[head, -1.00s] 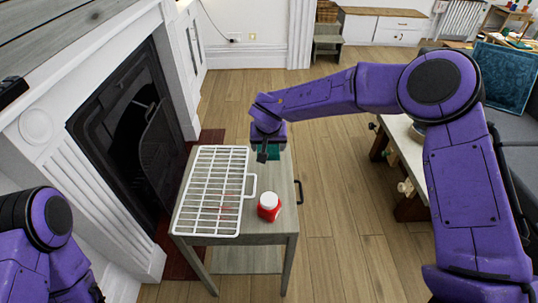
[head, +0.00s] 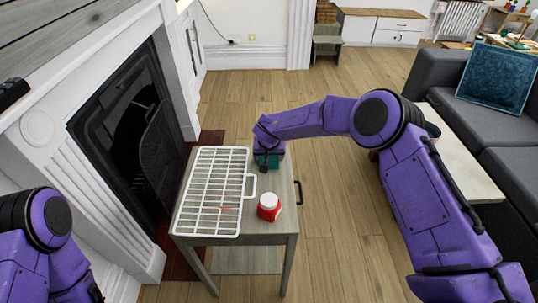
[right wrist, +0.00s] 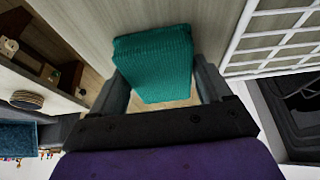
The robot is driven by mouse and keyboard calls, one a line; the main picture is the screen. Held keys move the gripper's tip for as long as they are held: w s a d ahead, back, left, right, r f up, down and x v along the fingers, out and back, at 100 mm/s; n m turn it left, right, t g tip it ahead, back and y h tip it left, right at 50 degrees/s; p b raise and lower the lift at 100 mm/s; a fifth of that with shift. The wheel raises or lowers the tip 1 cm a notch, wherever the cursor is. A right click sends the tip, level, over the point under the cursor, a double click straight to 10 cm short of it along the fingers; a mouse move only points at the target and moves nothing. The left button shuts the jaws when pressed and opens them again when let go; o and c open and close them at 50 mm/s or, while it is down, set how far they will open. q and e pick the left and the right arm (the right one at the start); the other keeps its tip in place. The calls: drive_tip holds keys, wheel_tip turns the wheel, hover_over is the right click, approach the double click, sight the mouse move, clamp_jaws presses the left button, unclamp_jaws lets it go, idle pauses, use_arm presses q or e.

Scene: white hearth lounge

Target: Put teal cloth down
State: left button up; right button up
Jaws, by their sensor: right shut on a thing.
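The teal cloth (right wrist: 155,62) is a folded, ribbed block between the fingers of my right gripper (right wrist: 165,85) in the right wrist view. In the head view, my right gripper (head: 265,165) is shut on the cloth (head: 272,160) over the far end of the small grey side table (head: 277,225). Whether the cloth touches the tabletop, I cannot tell. My left arm shows at the lower left of the head view, but its gripper is out of frame.
A white wire rack (head: 213,190) covers the table's left side. A red jar with a white lid (head: 269,206) stands right of it. The fireplace (head: 125,130) is on the left. Right of the jar, a narrow strip of tabletop is bare.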

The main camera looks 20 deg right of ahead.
drive_tip(key=shift+s+f, duration=0.25)
drive_tip(key=shift+f, duration=0.15)
drive_tip(key=o, duration=0.7)
drive_tip(key=shift+o, duration=0.8)
drive_tip(key=shift+a+f, duration=0.1)
drive_tip(key=shift+f, duration=0.05)
drive_tip(key=shift+s+f, duration=0.1)
drive_tip(key=shift+r, duration=0.35)
drive_tip(key=w+v, duration=0.1)
drive_tip(key=v, duration=1.1)
drive_tip(key=shift+s+r, duration=0.15)
drive_tip(key=shift+r, duration=0.25)
